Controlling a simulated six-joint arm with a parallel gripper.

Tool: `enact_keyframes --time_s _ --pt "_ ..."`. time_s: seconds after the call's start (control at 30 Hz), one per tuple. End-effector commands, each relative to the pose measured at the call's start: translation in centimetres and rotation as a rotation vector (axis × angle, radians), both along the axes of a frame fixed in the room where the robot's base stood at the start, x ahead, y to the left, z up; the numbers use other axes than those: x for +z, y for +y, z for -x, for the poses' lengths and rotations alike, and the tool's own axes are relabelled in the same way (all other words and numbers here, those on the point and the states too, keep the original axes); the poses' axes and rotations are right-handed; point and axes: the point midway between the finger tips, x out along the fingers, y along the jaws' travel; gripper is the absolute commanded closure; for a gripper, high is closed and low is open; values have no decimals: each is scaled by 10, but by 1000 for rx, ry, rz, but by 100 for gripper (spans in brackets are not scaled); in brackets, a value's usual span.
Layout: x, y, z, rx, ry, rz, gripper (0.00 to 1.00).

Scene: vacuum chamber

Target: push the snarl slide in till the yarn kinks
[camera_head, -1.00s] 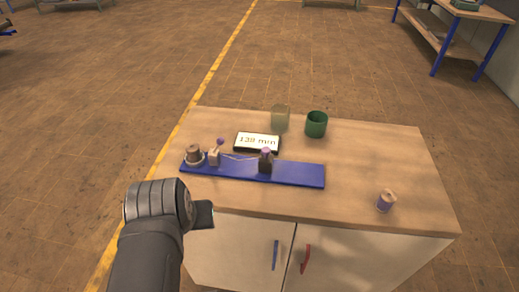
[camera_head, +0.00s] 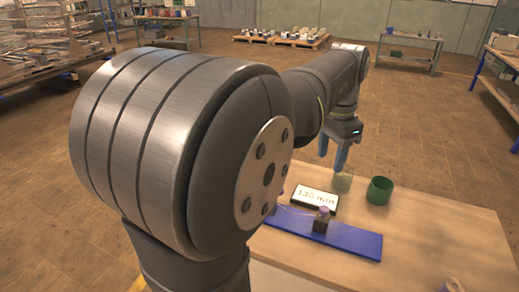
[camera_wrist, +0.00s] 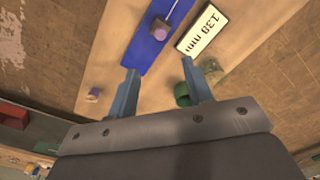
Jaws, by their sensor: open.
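The blue rail (camera_head: 355,243) lies on the wooden top. A dark block with a purple cap (camera_head: 321,222) stands on it, likely the snarl slide; it also shows in the wrist view (camera_wrist: 160,30). A thin pale yarn (camera_wrist: 173,9) runs from this block along the rail. The display (camera_head: 313,199) behind the rail reads about 138 mm, blurred here; the wrist view shows it inverted (camera_wrist: 203,33). My gripper (camera_head: 334,158) is open and empty, above the bench's far side, apart from the block. The rail's left end is hidden behind my arm.
A green cup (camera_head: 380,190) and a translucent container (camera_head: 342,182) stand behind the rail, close to my gripper. A small spool (camera_wrist: 93,95) stands on the bench, seen in the wrist view. The wooden top (camera_head: 440,235) right of the rail is largely clear.

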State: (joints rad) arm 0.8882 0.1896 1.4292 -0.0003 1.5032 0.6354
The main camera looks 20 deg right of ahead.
Motion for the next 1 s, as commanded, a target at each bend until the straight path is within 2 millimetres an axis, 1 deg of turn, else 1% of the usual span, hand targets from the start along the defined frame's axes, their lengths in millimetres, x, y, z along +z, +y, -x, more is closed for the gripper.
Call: enact_keyframes --time_s 0.03,0.1,0.23,0.33,0.47,0.8,0.9,1.0 --pt "0 -8 0 -21 5 -7 54" --pt "0 -14 -1 -40 11 -14 54" --pt "-6 -16 0 -51 14 -18 54" --pt "-18 -16 0 -50 14 -19 54" --pt "-45 -15 0 -49 15 -20 54" --pt "-119 -15 0 -47 14 -19 54" --pt "-139 -15 0 -47 15 -20 54" --pt "-154 -15 0 -47 13 -18 54"
